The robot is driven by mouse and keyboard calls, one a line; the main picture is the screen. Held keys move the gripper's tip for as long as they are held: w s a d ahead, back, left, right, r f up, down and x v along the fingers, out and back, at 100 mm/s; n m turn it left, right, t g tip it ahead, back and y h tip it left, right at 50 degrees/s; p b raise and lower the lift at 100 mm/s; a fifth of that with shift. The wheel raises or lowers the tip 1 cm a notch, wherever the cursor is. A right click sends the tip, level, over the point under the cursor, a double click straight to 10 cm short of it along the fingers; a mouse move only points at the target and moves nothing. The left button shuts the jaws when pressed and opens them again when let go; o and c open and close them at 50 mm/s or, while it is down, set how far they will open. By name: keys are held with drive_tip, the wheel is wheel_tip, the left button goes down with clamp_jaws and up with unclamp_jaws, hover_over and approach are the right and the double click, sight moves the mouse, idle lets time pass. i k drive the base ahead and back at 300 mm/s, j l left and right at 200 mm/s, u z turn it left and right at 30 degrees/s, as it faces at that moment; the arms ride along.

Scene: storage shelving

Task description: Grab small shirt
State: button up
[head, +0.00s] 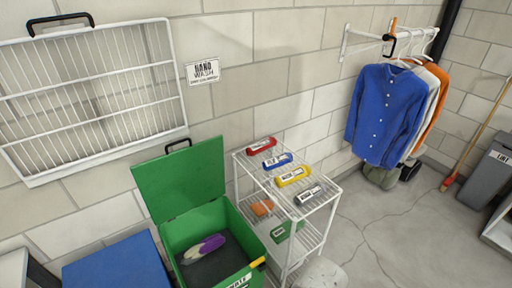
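Several shirts hang on hangers from a white wall rail (364,33) at the upper right. The front one is a blue button-up shirt (388,115) facing me. A white shirt (430,85) and an orange shirt (438,100) hang behind it, mostly hidden. No size label is readable, so I cannot tell which shirt is the small one. My gripper is not in view.
A wire shelf cart (328,199) with several coloured labelled items stands mid-picture. Left of it is an open green bin (167,233) holding a purple-and-white cloth (204,249). A white wire rack (181,85) is on the wall. Floor (400,235) before the shirts is clear.

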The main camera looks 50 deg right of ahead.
sight(270, 142)
drive_tip(key=i+l, duration=0.6)
drive_tip(key=i+l+z, duration=0.1)
drive_tip(key=i+l, duration=0.45)
drive_tip(key=i, duration=0.2)
